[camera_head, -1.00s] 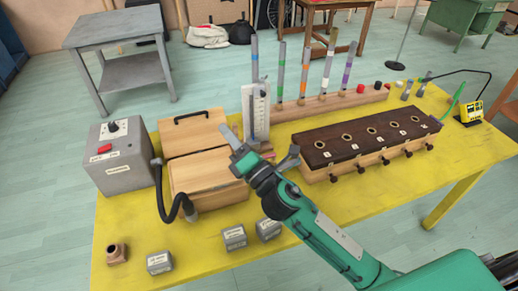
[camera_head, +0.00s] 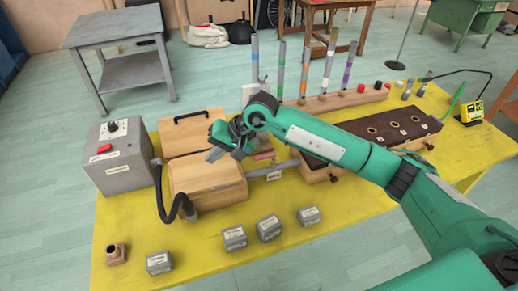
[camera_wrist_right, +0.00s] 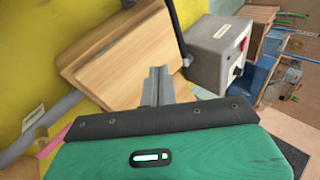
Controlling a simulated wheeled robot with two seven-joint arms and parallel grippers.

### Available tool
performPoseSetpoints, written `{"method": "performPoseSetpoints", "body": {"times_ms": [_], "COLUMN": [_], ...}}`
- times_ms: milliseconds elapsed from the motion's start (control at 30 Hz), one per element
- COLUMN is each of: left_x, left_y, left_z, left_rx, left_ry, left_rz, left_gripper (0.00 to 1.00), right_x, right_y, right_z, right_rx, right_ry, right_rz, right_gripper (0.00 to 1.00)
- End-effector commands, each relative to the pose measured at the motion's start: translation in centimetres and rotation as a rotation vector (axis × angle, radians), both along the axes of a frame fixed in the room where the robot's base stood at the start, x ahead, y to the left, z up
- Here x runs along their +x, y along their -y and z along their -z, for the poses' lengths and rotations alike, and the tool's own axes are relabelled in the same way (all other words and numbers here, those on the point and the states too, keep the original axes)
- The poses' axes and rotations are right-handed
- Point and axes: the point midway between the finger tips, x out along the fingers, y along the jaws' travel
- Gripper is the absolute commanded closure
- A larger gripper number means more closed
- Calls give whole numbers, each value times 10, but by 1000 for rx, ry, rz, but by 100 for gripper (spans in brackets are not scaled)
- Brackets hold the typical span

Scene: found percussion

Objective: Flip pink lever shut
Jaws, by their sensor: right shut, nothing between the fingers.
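The pink lever (camera_head: 264,156) shows as a short pink bar just right of the wooden box, beside a grey pipe. A pink strip also shows at the lower left of the right wrist view (camera_wrist_right: 52,146), partly cut off by my gripper. My right gripper (camera_head: 213,155) is shut and empty, pointing down over the back of the wooden box (camera_head: 207,184), left of the pink lever. In the right wrist view its closed fingers (camera_wrist_right: 157,84) lie in front of the box. I cannot tell whether they touch it. My left gripper is not in view.
A grey control box (camera_head: 120,160) with a black hose stands left of the wooden box. Several small grey blocks (camera_head: 235,238) line the yellow table's (camera_head: 330,245) front. Coloured tubes (camera_head: 304,75) stand behind.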

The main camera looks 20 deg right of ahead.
Motion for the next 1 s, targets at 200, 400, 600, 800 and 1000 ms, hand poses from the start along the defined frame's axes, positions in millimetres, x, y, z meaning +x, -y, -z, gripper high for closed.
{"method": "performPoseSetpoints", "body": {"times_ms": [200,400,600,800,1000], "left_x": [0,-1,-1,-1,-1], "left_y": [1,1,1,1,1], "left_z": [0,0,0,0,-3], "left_rx": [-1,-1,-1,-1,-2], "left_ry": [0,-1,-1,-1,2], "left_rz": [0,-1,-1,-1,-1], "left_gripper": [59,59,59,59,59], "right_x": [45,61,64,64,67], "right_y": [88,134,144,143,142], "right_z": [-4,-15,-18,-18,-7], "right_rx": [-459,-675,-719,-715,-715], "right_ry": [149,179,182,181,178], "right_rz": [-79,-105,-111,-111,-112], "right_gripper": [100,100,100,100,100]}}
